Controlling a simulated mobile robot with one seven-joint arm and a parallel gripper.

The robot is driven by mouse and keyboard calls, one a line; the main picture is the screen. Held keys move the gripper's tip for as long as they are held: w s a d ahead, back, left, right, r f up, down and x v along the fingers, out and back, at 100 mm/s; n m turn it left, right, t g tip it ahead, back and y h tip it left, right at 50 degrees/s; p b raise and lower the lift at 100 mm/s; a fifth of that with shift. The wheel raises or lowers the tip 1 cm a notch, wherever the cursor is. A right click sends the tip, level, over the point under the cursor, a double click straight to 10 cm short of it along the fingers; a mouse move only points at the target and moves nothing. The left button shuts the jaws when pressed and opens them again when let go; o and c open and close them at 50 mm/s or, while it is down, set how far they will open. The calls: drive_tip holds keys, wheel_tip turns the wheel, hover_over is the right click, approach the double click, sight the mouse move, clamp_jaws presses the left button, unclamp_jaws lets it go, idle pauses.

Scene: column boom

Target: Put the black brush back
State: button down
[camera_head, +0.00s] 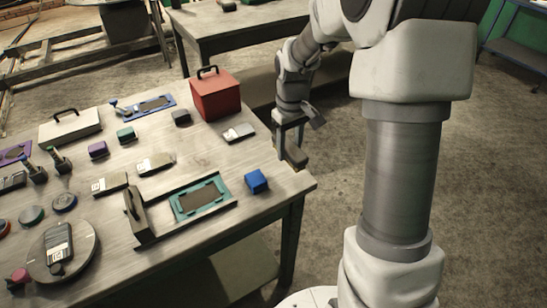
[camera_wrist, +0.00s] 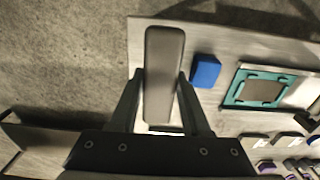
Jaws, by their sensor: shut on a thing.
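My gripper (camera_head: 293,148) is shut on a dark, elongated block, which looks like the black brush (camera_head: 296,159). In the wrist view the brush (camera_wrist: 164,75) lies lengthwise between the two fingers of my gripper (camera_wrist: 161,80), its smooth grey-black top facing the camera. It is at the right edge of the workbench (camera_head: 221,158), near the front right corner. I cannot tell its height above the bench top. Its lower side is mostly hidden.
A blue block (camera_head: 256,181) is close by, beside a teal-framed tray (camera_head: 218,184). A red box (camera_head: 215,97) with a black handle stands at the back. A dark upright holder (camera_head: 136,214), a round turntable (camera_head: 88,250) and several small devices crowd the left.

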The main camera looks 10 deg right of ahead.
hover_over(272, 165)
wheel_tip(272, 165, down, 4)
drive_tip(key=shift+d+r, duration=0.1)
drive_tip(key=shift+f+b, duration=0.35)
drive_tip(key=shift+f, duration=1.65)
drive_tip(key=shift+f, duration=0.1)
drive_tip(key=shift+f, duration=0.15)
drive_tip(key=shift+c, duration=1.8)
unclamp_jaws()
